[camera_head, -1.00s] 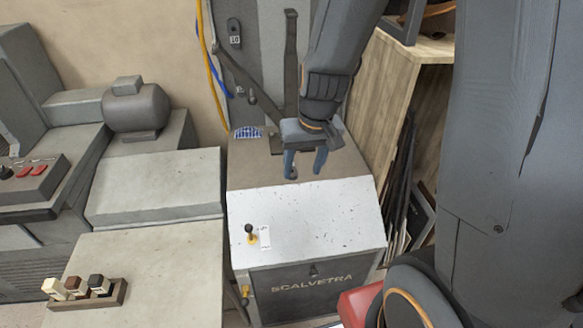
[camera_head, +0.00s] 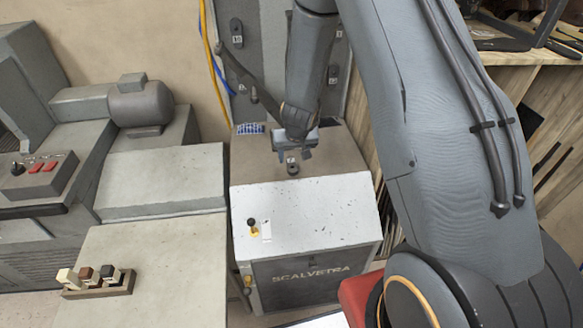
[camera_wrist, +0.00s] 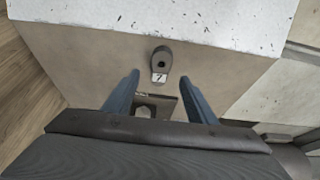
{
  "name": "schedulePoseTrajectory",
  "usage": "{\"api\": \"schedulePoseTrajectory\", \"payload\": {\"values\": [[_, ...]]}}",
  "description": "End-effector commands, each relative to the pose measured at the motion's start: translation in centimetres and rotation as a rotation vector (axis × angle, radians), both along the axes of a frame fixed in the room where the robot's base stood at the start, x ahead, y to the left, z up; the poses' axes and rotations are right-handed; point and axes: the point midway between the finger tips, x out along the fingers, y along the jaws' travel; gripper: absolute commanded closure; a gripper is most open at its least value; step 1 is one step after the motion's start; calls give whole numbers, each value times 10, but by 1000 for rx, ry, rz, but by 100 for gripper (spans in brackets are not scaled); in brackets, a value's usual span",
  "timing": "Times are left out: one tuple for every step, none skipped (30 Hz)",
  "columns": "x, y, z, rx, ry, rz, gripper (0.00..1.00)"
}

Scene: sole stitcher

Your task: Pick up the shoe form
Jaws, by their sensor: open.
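A small dark grey piece with a round hole on top and a white tag reading 7, apparently the shoe form (camera_wrist: 161,60), is on the brown-grey upper surface of the machine. It also shows in the head view (camera_head: 292,167), just below my gripper (camera_head: 294,152). In the wrist view my gripper (camera_wrist: 160,84) is open, with its two blue fingers apart and nothing between their tips. The form is just beyond the fingertips, roughly centred between them. How high the fingers are above the surface is hard to tell.
The SCALVETRA machine's white sloping panel (camera_head: 305,208) has a small black-knobbed lever (camera_head: 252,225). A dark bracket (camera_wrist: 150,104) lies under my fingers. Similar tagged pieces (camera_head: 236,33) hang on the grey back panel. A wooden shelf stands right; grey benches (camera_head: 160,180) stand left.

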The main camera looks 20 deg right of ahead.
Motion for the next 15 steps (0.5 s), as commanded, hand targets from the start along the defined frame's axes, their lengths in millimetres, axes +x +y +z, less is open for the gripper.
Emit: {"api": "schedulePoseTrajectory", "payload": {"values": [[2,0,-6,0,0,0,48],[3,0,-10,0,0,1,48],[4,0,-16,0,1,0,48],[5,0,-21,-1,2,2,48],[6,0,-25,0,2,1,48],[8,0,-31,0,1,1,48],[10,0,-34,0,1,1,48],[11,-1,-36,0,0,0,48],[12,-1,-40,0,1,0,48],[13,-1,-42,0,1,1,48],[14,-1,-43,0,0,1,48],[15,-1,-45,0,-1,-1,48],[16,-1,-46,0,-1,-1,48],[16,-1,-46,0,-1,-1,48],[16,-1,-46,0,-1,-1,48]]}}
